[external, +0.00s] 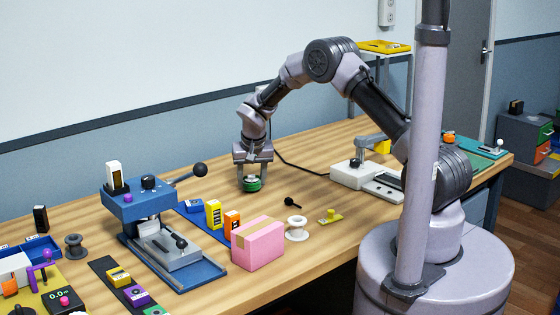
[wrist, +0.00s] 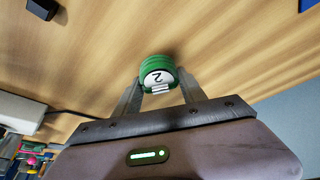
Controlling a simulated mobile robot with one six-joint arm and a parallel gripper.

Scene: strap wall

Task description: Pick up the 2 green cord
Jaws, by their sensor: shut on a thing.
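The green cord (external: 252,183) is a small round green roll. In the wrist view the green cord (wrist: 157,68) shows a white face marked 2. My gripper (external: 252,178) points down over the table and is shut on it. In the wrist view my gripper (wrist: 155,92) has one finger on each side of the roll. The cord is at or just above the wooden table top (external: 330,155); I cannot tell if it touches.
A pink box (external: 258,245), a white spool (external: 296,228) and a black knob-like piece (external: 292,202) lie in front. A blue press (external: 145,205) stands to the left. A white device (external: 355,174) with a black cable is to the right. The table behind my gripper is fairly clear.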

